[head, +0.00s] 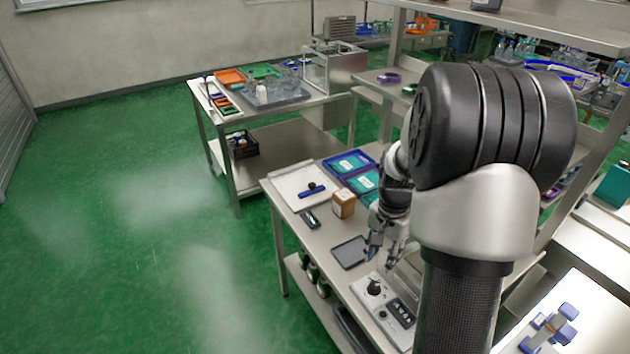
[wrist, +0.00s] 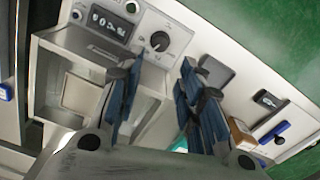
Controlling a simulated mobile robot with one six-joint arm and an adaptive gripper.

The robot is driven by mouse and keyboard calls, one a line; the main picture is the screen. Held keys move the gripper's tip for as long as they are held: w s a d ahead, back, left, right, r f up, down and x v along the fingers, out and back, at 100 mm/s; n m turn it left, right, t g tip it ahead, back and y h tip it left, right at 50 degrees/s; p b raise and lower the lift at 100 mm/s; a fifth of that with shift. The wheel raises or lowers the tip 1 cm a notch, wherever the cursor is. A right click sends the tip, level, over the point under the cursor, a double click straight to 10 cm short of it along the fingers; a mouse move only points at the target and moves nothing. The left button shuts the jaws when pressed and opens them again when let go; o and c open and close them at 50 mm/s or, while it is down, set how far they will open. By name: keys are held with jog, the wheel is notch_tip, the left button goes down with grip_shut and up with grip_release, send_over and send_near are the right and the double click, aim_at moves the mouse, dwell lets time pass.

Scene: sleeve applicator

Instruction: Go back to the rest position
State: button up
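My gripper (head: 383,254) hangs above the front bench, over the grey machine with a control panel (head: 377,294). In the wrist view my gripper (wrist: 160,68) has its two dark blue fingers apart, with nothing seen between them. The panel with a black knob and a counter (wrist: 108,20) lies beyond the fingertips there. The fingers look clear of the machine, though the exact gap is hard to tell. My arm hides part of the bench in the head view.
Near the machine are a dark grey pad (head: 350,252), a brown box (head: 343,204), a white tray (head: 290,181) with a blue tool and blue bins (head: 352,163). The green floor at left is clear.

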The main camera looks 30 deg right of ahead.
jog(key=s+a+r+n+t, duration=0.2)
jog(key=s+a+r+n, duration=0.25)
jog(key=a+r, duration=0.4)
jog(key=s+a+r+n+t, duration=0.1)
jog(key=s+a+r+n, duration=0.3)
jog(key=a+r, duration=0.5)
jog(key=s+a+n+t, duration=0.1)
jog(key=s+a+n, duration=0.4)
jog(key=s+a, duration=0.1)
jog(key=shift+s+t, duration=0.15)
jog(key=shift+t, duration=0.15)
